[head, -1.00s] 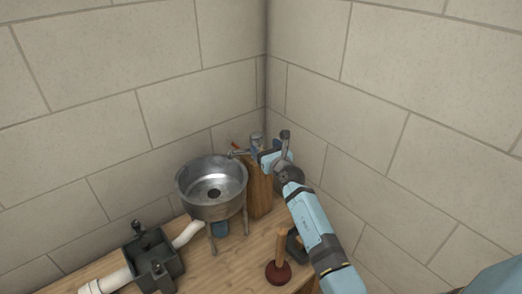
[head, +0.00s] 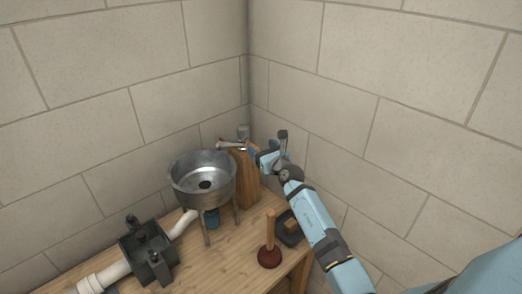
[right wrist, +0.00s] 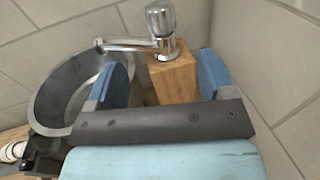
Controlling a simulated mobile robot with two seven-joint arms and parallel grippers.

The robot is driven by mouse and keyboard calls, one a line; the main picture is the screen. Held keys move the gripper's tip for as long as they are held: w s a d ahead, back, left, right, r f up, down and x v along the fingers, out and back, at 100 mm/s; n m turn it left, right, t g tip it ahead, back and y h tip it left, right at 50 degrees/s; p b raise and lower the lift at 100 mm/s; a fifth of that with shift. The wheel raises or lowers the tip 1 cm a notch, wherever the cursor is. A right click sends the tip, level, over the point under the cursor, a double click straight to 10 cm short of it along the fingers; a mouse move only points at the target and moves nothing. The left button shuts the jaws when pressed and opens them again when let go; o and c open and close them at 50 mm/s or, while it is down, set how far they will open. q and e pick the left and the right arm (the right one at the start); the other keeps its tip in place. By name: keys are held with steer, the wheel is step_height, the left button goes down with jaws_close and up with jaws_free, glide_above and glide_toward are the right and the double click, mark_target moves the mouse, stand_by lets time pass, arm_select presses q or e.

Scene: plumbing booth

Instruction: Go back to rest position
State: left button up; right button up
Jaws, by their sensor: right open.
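My right gripper (head: 258,155) is open and empty at the right of the wooden post (head: 245,180), close to the tap. The right wrist view shows its two blue fingers (right wrist: 165,78) spread apart, with nothing between them. The chrome tap (right wrist: 165,35) with its clear knob stands on the post beyond the fingers. In the head view the tap (head: 243,133) is small and its spout points left over the metal basin (head: 203,180). My left gripper is out of view.
The basin stands on legs on a wooden table (head: 225,262). A plunger (head: 269,255) stands at the table's right, beside a dark object (head: 289,230) under my right arm. Block walls (head: 305,100) meet behind.

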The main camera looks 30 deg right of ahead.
steer(key=s+r+m+g+h, duration=0.1)
steer(key=s+m+g+h, duration=0.2)
steer(key=s+m+h, duration=1.35)
steer(key=s+a+f+m+g+y, duration=0.35)
steer(key=s+a+m+y, duration=0.25)
steer(key=s, duration=0.4)
steer(key=s+a+f+m+g+y, duration=0.2)
steer(key=s+a+m+g+y, duration=0.3)
steer(key=s, duration=0.4)
steer(key=s+a+f+m+g+y, duration=0.3)
steer(key=s+a+m+y, duration=0.35)
steer(key=s, duration=0.35)
steer(key=w+a+f+t+y, duration=0.1)
steer(key=w+f+t, duration=0.1)
steer(key=f, duration=0.2)
steer(key=w+a+f+n+t+y, duration=0.1)
steer(key=w+a+f+t, duration=0.1)
steer(key=f, duration=0.3)
steer(key=w+a+f+t, duration=0.2)
steer(key=f+t, duration=0.1)
steer(key=f, duration=0.2)
steer(key=shift+w+a+y, duration=0.15)
steer(key=shift+a+y, duration=0.1)
steer(key=shift+y, duration=0.15)
